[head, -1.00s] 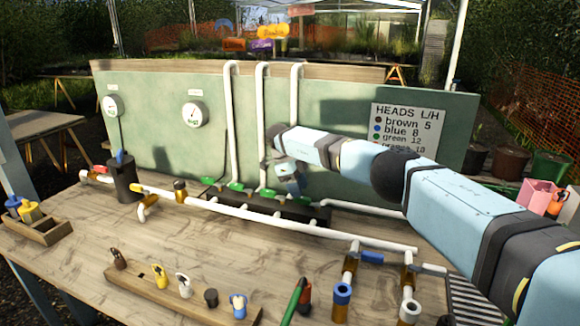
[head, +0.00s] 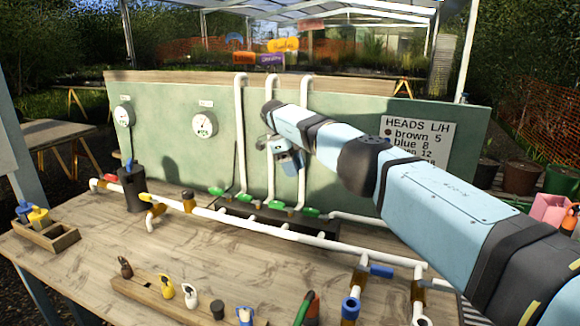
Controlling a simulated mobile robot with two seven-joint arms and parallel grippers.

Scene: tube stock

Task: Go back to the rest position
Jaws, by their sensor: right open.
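My right gripper (head: 283,157) hangs at the end of my right arm, which reaches in from the right. It is in front of the green panel (head: 340,160) and above the black manifold (head: 235,216) with green valve handles. It appears clear of the pipes and holds nothing that I can see. Its fingertips are small and partly lost against the arm, but the jaws are open. My left gripper is not in view.
White pipes (head: 270,235) cross the wooden table (head: 90,255). A black cylinder (head: 132,187) stands at left. A wooden rack (head: 165,300) with small coloured heads is at the front, a wooden box (head: 45,236) at the left edge. A sign (head: 415,145) is behind my arm.

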